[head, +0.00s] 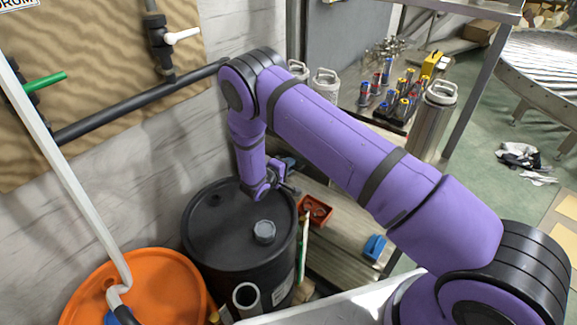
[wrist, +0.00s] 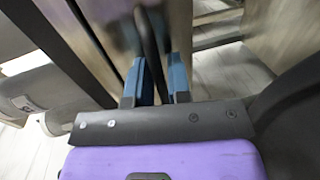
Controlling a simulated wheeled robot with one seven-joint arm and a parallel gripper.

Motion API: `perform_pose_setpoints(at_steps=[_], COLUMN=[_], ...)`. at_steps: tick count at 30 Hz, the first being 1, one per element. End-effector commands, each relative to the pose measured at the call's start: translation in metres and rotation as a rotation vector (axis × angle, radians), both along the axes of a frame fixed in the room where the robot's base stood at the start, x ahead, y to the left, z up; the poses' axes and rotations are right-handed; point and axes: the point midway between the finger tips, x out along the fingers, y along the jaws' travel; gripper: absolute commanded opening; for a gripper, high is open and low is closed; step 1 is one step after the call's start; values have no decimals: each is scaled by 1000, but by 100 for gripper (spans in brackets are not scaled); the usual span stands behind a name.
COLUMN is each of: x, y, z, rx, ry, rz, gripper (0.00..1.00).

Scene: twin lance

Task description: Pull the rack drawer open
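In the wrist view, my gripper (wrist: 161,80) has its two blue fingers close together, one on each side of a dark curved bar handle (wrist: 149,40). The bar fills nearly all of the narrow gap, so the fingers look shut on it. The handle stands in front of a brownish, shiny panel (wrist: 118,22), which looks like the drawer front. In the head view, my gripper (head: 287,175) is low behind the black drum's top. The handle and drawer cannot be made out there, and I cannot tell how far the drawer is open.
A black drum (head: 215,225) stands close to my gripper, with an orange drum (head: 150,290) to its left. A red bin (head: 316,209) and a blue item (head: 375,246) lie on the shelf. Steel canisters (head: 432,115) and small bottles stand on the upper bench.

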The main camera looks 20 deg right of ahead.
Motion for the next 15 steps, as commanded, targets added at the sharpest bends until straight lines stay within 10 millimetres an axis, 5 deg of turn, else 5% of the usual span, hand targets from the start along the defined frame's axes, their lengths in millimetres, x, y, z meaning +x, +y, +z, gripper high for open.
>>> perform_pose_setpoints(at_steps=[2, 15], x=[0, -9], y=[0, 14], z=[0, 0], rx=[0, 0], ry=[0, 0], rz=[0, 4], gripper=[0, 0])
